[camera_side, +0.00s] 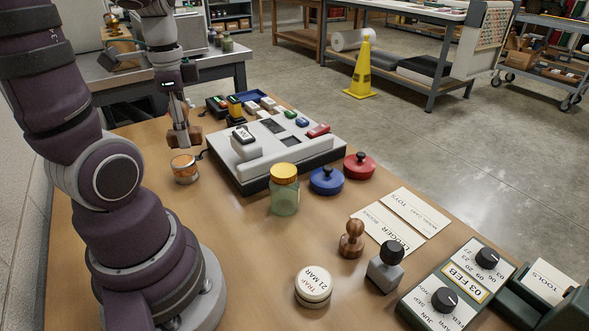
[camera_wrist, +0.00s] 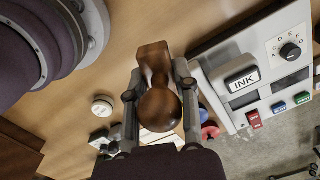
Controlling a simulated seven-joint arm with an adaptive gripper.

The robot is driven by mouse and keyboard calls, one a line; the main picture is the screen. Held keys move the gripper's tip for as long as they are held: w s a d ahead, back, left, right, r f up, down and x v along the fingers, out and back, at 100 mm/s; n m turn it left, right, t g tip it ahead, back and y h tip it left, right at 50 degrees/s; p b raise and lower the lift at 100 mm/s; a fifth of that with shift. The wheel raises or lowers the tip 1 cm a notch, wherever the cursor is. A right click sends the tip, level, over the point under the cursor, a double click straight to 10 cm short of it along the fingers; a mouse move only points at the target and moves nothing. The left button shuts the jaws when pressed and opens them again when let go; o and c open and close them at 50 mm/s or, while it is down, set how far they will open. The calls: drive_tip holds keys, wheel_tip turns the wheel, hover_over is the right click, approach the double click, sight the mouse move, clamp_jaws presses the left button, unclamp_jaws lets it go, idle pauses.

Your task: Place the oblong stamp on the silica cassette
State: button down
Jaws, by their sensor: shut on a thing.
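The oblong stamp (camera_wrist: 153,62) is dark brown wood with a round knob and a longer block. My gripper (camera_wrist: 158,95) is shut on it, with a finger on each side of the knob. In the side view my gripper (camera_side: 183,126) points down, and the brown stamp (camera_side: 195,136) shows at its fingertips, partly covered by them. A small round orange-topped tin with a metal band, which looks like the silica cassette (camera_side: 184,170), stands on the table just below the stamp in the picture. A small gap shows between them. I cannot make out the cassette in the wrist view.
A white-topped ink console (camera_side: 290,147) stands close to the right of the gripper. A yellow-lidded jar (camera_side: 285,192), blue lid (camera_side: 326,180) and red lid (camera_side: 359,166) stand in front of it. A round-based wooden stamp (camera_side: 351,240) and a white tin (camera_side: 313,287) are nearer.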

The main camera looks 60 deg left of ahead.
drive_tip(key=s+f+n, duration=0.1)
drive_tip(key=s+n, duration=0.3)
drive_tip(key=s, duration=0.1)
hover_over(183, 160)
drive_tip(key=f, duration=0.6)
drive_tip(key=shift+s+d+f, duration=0.2)
drive_tip(key=shift+d+f, duration=0.1)
drive_tip(key=shift+f, duration=0.1)
drive_tip(key=shift+w+a+f, duration=0.1)
drive_tip(key=shift+a+f, duration=0.05)
drive_tip(key=shift+f, duration=0.75)
drive_tip(key=shift+w+a+f, duration=0.1)
drive_tip(key=shift+a+f, duration=0.05)
drive_tip(key=shift+f, duration=0.75)
drive_tip(key=c, duration=0.9)
unclamp_jaws()
drive_tip(key=shift+f, duration=0.15)
drive_tip(key=shift+o, duration=0.2)
